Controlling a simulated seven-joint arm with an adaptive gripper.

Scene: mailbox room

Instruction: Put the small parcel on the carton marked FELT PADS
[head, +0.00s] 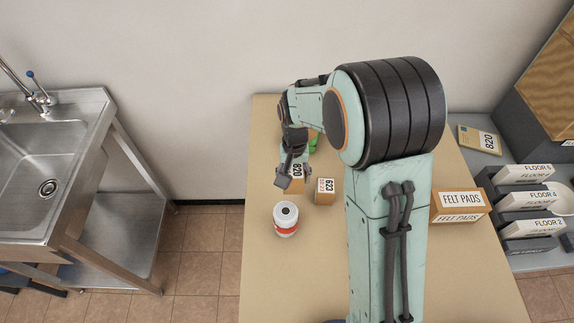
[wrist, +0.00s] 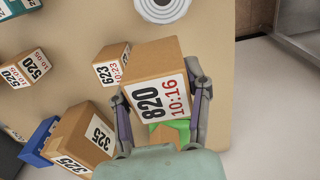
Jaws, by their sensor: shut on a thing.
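My gripper (head: 290,160) is shut on a brown parcel marked 820 (wrist: 150,68) and 10:16. In the wrist view, the fingers of my gripper (wrist: 160,100) lie on either side of this parcel. The parcel also shows in the head view (head: 296,171), partly behind my gripper; I cannot tell whether it is clear of the table. The carton marked FELT PADS (head: 460,206) stands on the right side of the table, right of my arm, and its visible top looks bare. I cannot make out this carton in the wrist view.
A smaller parcel marked 623 (head: 325,191) stands right beside the held one. A white-and-red tin (head: 286,219) stands nearer. The wrist view shows parcels marked 325 (wrist: 85,140) and 520 (wrist: 28,68), and a blue thing (wrist: 38,140). My arm hides part of the table.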

